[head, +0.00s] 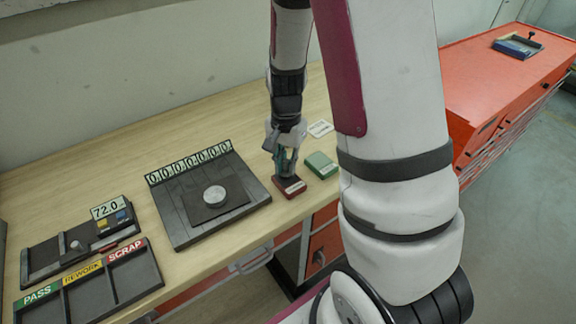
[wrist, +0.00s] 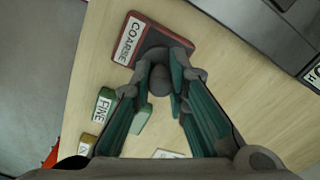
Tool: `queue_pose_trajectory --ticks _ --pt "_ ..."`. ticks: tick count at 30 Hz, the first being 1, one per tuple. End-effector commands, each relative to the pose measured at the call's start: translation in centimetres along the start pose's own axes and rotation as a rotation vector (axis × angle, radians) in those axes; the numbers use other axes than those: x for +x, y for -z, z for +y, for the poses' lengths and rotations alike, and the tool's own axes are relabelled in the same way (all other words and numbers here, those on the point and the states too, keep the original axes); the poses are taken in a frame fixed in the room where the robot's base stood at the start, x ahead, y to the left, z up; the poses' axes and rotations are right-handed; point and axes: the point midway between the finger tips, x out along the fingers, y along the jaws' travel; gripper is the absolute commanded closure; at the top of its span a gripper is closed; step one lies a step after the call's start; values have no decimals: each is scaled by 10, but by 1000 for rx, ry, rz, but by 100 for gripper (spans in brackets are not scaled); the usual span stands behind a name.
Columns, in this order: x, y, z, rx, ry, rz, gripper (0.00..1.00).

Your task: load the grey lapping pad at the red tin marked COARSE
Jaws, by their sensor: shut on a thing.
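The red tin marked COARSE (wrist: 147,35) lies on the bench under my fingertips in the wrist view; in the head view the red tin (head: 290,187) is directly below my gripper (head: 286,160). My gripper (wrist: 168,80) points down and is shut on a small dark grey rounded piece (wrist: 159,82), seemingly the grey lapping pad. The fingers hide part of the piece and part of the tin top. I cannot tell whether the piece touches the tin.
A green tin (head: 321,165) marked FINE stands right of the red tin, with a white card (head: 320,129) behind. Left is a dark plate (head: 180,218) with a round metal disc (head: 214,196) and a row of zero digits. A PASS, REWORK, SCRAP tray (head: 88,284) is front left.

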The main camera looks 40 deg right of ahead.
Motion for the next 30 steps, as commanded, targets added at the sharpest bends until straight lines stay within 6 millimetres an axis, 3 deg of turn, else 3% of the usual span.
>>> queue_pose_trajectory --ticks 18,30 --pt "-47 0 0 -1 2 2 100" --pt "-54 0 0 0 2 2 100"
